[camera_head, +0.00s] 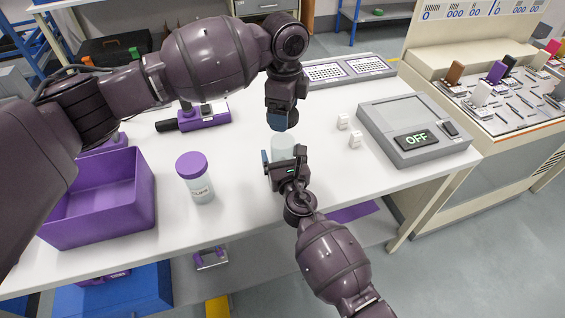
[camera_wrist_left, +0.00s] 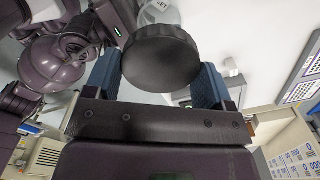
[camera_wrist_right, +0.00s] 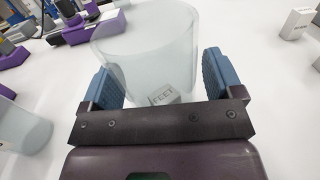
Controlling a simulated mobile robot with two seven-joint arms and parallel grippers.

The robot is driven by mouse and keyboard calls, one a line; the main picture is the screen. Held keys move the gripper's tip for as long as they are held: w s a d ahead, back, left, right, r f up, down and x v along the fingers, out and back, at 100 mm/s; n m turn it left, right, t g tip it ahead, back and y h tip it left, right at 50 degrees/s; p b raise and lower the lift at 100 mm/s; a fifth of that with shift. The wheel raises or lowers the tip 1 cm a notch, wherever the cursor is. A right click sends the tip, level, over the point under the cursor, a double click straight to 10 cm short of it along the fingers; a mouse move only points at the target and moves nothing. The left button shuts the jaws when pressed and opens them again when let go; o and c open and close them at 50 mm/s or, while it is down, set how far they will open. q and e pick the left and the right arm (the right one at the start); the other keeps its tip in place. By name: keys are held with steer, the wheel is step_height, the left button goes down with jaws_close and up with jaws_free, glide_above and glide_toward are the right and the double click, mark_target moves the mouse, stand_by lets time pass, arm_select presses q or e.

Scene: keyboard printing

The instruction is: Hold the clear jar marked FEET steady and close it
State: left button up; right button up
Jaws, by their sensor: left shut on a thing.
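The clear jar (camera_head: 283,146) stands upright and uncovered on the white table. Its FEET label shows in the right wrist view (camera_wrist_right: 163,95). My right gripper (camera_head: 286,163) is low at the jar, with one blue finger on each side. I cannot tell whether both fingers press on its wall. My left gripper (camera_head: 283,121) is shut on a round black lid (camera_wrist_left: 160,58), held above the jar and apart from it. The head view shows only a little of the lid, behind the finger.
A purple-lidded jar (camera_head: 200,189) and a purple bin (camera_head: 100,222) stand to the left. Two small white blocks (camera_head: 355,139) and a grey box reading OFF (camera_head: 430,158) lie to the right. A purple tool (camera_head: 203,117) and keyboards (camera_head: 345,70) are farther back.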

steer(key=c, duration=1.1)
arm_select(q)
glide_above(284, 136)
steer(key=s, duration=0.3)
steer(key=shift+f, duration=2.5)
arm_select(e)
steer(key=shift+c, duration=0.2)
arm_select(q)
steer(key=shift+f, duration=0.15)
steer(key=shift+f, duration=0.75)
steer(key=shift+f, duration=0.55)
